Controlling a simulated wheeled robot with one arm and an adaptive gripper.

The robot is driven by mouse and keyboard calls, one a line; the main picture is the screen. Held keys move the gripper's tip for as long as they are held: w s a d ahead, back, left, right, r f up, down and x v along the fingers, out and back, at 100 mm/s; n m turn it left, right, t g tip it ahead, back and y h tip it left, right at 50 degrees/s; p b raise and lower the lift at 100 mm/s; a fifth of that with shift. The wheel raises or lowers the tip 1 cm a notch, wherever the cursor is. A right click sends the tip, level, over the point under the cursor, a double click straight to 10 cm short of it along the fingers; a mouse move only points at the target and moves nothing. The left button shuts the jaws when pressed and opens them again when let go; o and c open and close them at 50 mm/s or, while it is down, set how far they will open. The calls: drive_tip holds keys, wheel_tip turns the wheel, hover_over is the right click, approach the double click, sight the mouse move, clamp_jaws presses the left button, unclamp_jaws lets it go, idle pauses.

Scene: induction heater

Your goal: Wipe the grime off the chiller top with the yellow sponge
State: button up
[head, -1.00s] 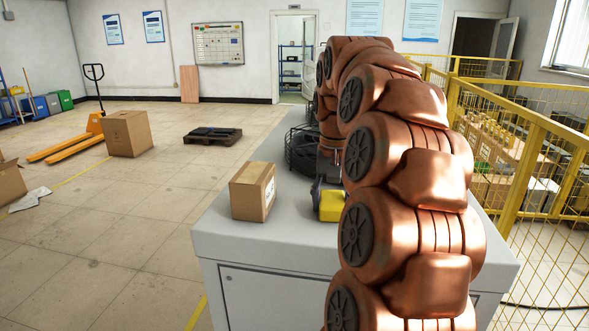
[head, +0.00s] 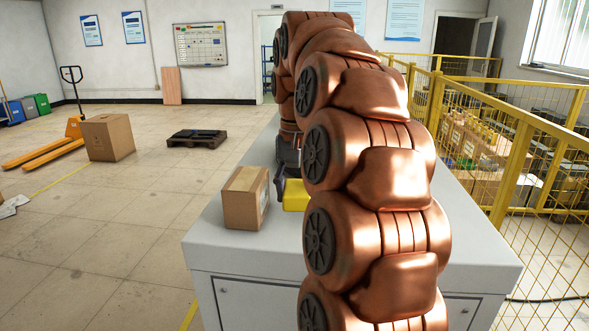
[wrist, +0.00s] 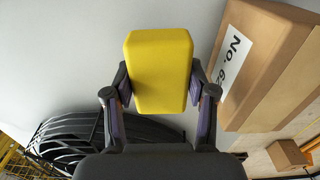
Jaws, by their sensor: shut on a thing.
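The yellow sponge (head: 295,196) is at the chiller top, just right of the cardboard box, partly hidden behind my arm in the head view. In the wrist view the sponge (wrist: 160,70) sits between the two fingers of my gripper (wrist: 160,90), which is shut on it. The grey chiller top (head: 235,240) carries the box and lies under the sponge. I cannot tell whether the sponge touches the surface. No grime shows on the visible part of the top; my arm hides much of it.
A cardboard box (head: 245,198) stands on the chiller close to the sponge; it is at the right in the wrist view (wrist: 265,65). A black coiled bundle (wrist: 85,140) lies at the lower left there. A yellow mesh fence (head: 520,150) runs along the right.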

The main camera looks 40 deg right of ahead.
drive_tip(key=shift+r+p, duration=1.55)
drive_tip(key=shift+r, duration=1.05)
